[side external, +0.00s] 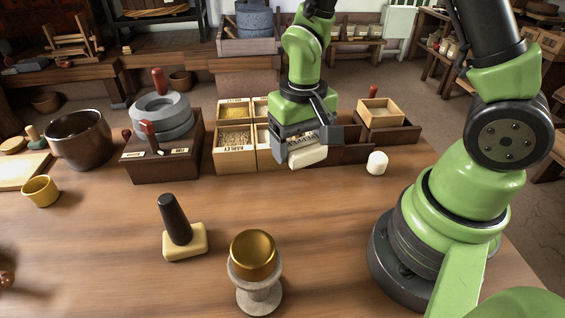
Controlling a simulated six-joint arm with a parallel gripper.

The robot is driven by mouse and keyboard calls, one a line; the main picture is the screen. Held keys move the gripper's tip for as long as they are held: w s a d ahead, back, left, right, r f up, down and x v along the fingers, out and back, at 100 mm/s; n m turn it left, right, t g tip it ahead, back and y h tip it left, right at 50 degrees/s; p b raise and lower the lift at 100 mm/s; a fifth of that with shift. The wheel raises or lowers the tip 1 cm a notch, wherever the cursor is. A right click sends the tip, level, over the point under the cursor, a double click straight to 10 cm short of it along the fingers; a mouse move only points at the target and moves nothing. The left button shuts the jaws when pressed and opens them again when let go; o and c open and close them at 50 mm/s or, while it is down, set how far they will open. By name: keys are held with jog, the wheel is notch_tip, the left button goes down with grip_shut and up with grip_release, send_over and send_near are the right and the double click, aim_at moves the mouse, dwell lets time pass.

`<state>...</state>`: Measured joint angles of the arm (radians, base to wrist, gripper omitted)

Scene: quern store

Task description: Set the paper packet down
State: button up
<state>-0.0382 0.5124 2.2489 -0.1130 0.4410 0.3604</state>
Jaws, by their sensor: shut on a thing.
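My gripper (305,147) hangs over the wooden bins at the back of the table. It is shut on the paper packet (308,157), a small cream-white block with rounded edges. The packet sits between the two grey fingers, slightly tilted. The fingers hide part of it. It appears to be in front of or above the near edge of the bins; the exact height and whether it touches anything cannot be told from this view.
A divided box (235,160) labelled "BARLEY" stands left of my gripper. A dark tray (395,135) with a small wooden box (381,112) is at right. A white cylinder (377,163), a quern (162,118), a stamp (185,240) and a gold-topped stand (253,257) stand around clear tabletop.

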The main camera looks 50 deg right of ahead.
notch_tip(320, 180, up, 6)
jog(key=w+n, duration=0.2)
jog(key=n, duration=0.3)
jog(key=shift+w+d+r, duration=0.15)
jog(key=shift+w+d, duration=0.25)
jog(key=shift+d, duration=0.05)
